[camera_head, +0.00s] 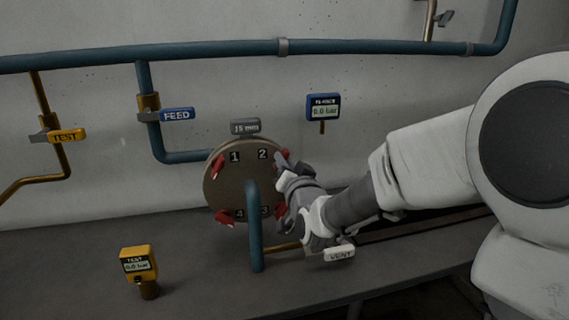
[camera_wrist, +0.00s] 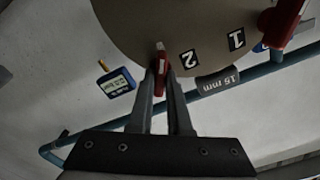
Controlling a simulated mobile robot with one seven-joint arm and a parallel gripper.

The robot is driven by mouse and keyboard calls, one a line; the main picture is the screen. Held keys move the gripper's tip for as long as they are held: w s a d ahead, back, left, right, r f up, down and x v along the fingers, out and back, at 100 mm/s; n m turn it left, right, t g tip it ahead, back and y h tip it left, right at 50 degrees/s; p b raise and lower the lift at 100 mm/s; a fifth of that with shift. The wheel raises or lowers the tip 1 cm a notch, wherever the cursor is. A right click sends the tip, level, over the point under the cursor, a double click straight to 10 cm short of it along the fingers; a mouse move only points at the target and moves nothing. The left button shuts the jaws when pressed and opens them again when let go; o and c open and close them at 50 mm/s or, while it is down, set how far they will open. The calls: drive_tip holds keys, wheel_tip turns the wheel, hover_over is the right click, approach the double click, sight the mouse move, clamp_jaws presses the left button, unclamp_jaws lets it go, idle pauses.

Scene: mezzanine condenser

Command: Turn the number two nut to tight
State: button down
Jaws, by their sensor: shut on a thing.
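A round flange plate (camera_head: 233,185) carries labels 1 to 4 and red winged nuts near its rim. The number 2 label (camera_head: 262,154) is at its upper right, and it also shows in the wrist view (camera_wrist: 189,59). The number two nut (camera_wrist: 160,66) is red and sits between my fingertips. My gripper (camera_head: 283,165) reaches the plate from the right; in the wrist view my gripper (camera_wrist: 161,85) is shut on this nut. The nut is mostly hidden by the fingers in the head view. The number one nut (camera_head: 218,166) is red, at the upper left.
A blue pipe (camera_head: 254,230) stands in front of the plate. A grey "15 mm" tag (camera_head: 245,127) is above it. A blue gauge (camera_head: 323,107) reads 0.0 bar, and a yellow TEST gauge (camera_head: 138,262) stands front left. A VENT handle (camera_head: 339,254) is below my wrist.

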drive_tip(key=c, duration=0.9)
unclamp_jaws()
drive_tip(key=shift+o, duration=0.2)
